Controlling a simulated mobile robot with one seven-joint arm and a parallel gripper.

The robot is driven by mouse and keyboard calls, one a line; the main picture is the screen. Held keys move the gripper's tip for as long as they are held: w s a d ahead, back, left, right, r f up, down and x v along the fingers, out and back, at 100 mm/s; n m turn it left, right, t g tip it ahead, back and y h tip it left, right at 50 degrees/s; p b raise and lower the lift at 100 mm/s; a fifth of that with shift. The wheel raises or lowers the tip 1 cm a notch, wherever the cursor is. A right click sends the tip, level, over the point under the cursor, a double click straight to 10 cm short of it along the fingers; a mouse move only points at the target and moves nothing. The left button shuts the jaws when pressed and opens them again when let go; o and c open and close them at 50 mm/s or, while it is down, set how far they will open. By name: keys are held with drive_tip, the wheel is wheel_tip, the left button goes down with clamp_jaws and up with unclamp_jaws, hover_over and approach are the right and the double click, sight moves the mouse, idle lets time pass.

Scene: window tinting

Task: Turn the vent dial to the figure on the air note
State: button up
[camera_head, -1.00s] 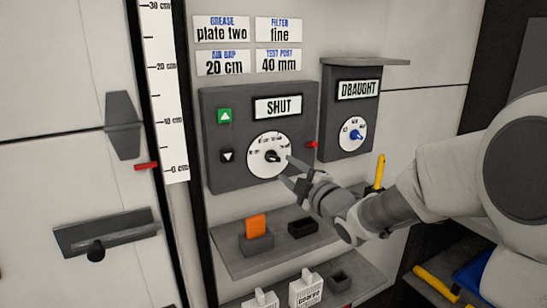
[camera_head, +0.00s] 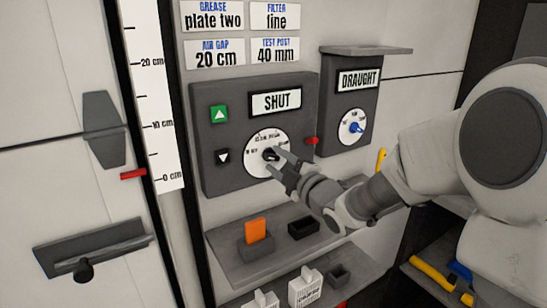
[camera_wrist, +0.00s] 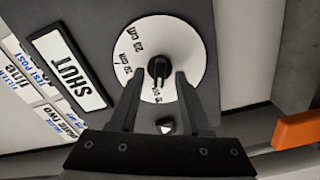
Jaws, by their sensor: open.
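A white round dial (camera_head: 257,141) with a black knob (camera_head: 270,155) is on the grey box (camera_head: 215,165) under a plate reading SHUT (camera_head: 276,101). The dial also shows in the wrist view (camera_wrist: 190,45), with cm figures, some hard to read. My gripper (camera_head: 278,158) is at the dial, jaws open. In the wrist view its fingertips (camera_wrist: 160,74) lie on either side of the knob (camera_wrist: 157,66), with gaps showing. The air note (camera_head: 214,54) above the box reads AIR GAP 20 cm. The knob's pointer direction is hard to tell.
A DRAUGHT box (camera_head: 336,110) with a blue-knobbed dial (camera_head: 355,128) is to the right. A small red piece (camera_head: 312,141) is at the SHUT box's right edge. Below, a shelf (camera_head: 225,262) holds an orange piece (camera_head: 256,229) and a black tray (camera_head: 303,229).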

drive_tip(key=shift+c, duration=0.3)
clamp_jaws()
idle(0.5)
drive_tip(key=m, duration=0.4)
drive_tip(key=shift+r+m, duration=0.1)
drive_tip(key=shift+m, duration=0.2)
drive_tip(key=m, duration=0.4)
drive_tip(key=shift+w+m, duration=0.1)
drive_tip(key=shift+m, duration=0.3)
drive_tip(key=m+p, duration=0.2)
drive_tip(key=m, duration=0.3)
drive_tip(key=shift+r, duration=0.15)
drive_tip(key=shift+m+p, duration=0.85)
drive_tip(key=shift+m, duration=0.85)
